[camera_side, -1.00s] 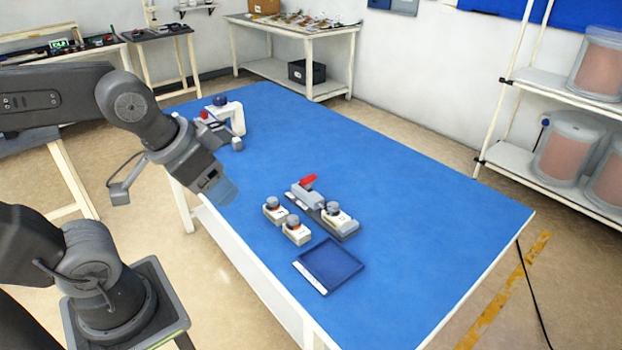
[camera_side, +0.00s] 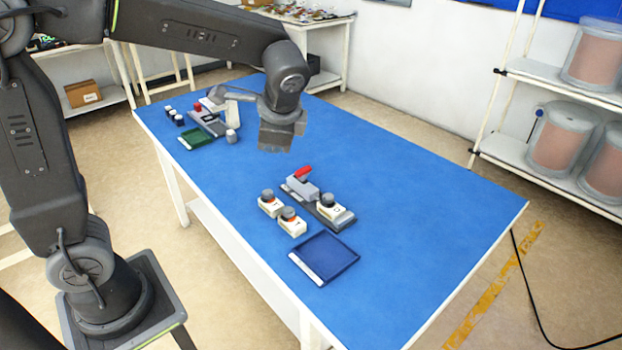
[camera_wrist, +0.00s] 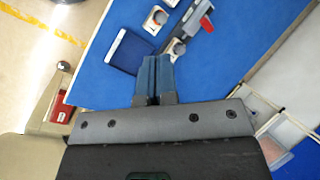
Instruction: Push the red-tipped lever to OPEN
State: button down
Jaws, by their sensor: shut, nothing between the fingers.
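The red-tipped lever (camera_side: 303,173) sits on a light grey block at the far end of a dark base plate near the middle of the blue table. Its red tip also shows in the wrist view (camera_wrist: 206,23), at upper right. The OPEN marking cannot be read. My gripper (camera_side: 275,149) hangs above the table, pointing down, behind and left of the lever and apart from it. In the wrist view its blue-grey fingers (camera_wrist: 153,62) are together with nothing between them.
A white unit with a grey knob (camera_side: 331,207) shares the lever's base. Two similar knob units (camera_side: 270,204) (camera_side: 292,223) stand at left. A dark blue tray (camera_side: 345,242) lies in front. A second station with a green tray (camera_side: 197,139) is at far left. The table's right side is clear.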

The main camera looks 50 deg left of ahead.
jog(key=w+f+m+g+y, duration=0.2)
jog(key=w+f+m+y, duration=0.35)
jog(key=w+f, duration=0.5)
jog(key=m+t+y, duration=0.1)
jog(key=m+y, duration=0.3)
jog(key=m, duration=0.1)
send_near(304, 174)
jog(key=d, duration=0.3)
jog(key=shift+d, duration=0.1)
jog(key=x, duration=1)
jog(key=shift+r, duration=0.15)
jog(key=shift+r, duration=0.15)
jog(key=shift+a+r+h, duration=0.15)
jog(key=shift+a+h, duration=0.1)
jog(key=shift+a, duration=0.1)
